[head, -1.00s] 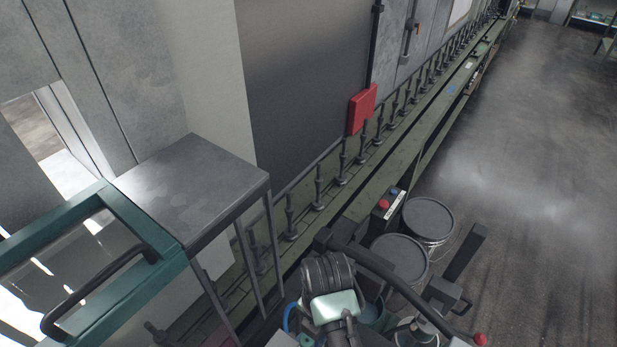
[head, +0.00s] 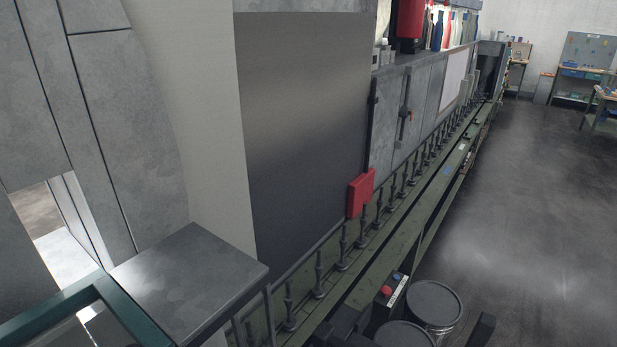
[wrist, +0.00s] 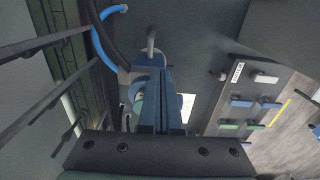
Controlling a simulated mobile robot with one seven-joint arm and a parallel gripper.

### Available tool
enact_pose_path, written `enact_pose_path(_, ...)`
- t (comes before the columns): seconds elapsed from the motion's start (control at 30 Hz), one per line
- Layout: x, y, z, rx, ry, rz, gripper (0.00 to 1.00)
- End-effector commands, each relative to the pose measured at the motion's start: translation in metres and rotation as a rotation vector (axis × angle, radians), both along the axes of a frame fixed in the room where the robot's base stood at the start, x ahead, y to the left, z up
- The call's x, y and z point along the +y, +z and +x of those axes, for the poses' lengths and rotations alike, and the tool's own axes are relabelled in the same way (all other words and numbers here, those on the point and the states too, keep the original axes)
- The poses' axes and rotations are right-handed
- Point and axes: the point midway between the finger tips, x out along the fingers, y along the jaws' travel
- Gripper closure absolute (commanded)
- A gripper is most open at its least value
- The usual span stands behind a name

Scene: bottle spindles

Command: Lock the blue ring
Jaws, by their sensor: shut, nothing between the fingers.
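I cannot make out a clear blue ring on any spindle. A bright blue curved piece (wrist: 104,46) shows at the upper left of the wrist view; I cannot tell whether it is the ring or a hose. A small blue spot (head: 446,172) lies on the green rail in the head view, too small to tell. The spindles (head: 319,274) stand upright in a row along the machine. My gripper (wrist: 161,74) is shut and empty in the wrist view, its two blue-grey fingers together. It is out of sight in the head view.
A grey metal-topped stand (head: 190,275) with a teal frame (head: 110,300) is at the lower left. A red box (head: 361,192) sits beside the spindles. A button box (head: 391,292) and a lidded drum (head: 434,303) are at the lower middle. The floor at right is open.

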Motion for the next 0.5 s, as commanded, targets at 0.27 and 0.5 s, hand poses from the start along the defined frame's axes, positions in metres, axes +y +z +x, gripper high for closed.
enact_pose_path(0.27,0.001,0.039,0.0,-0.001,0.001,0.0,1.0)
enact_pose_path(0.5,0.0,0.056,0.0,-0.001,0.001,-0.001,1.0)
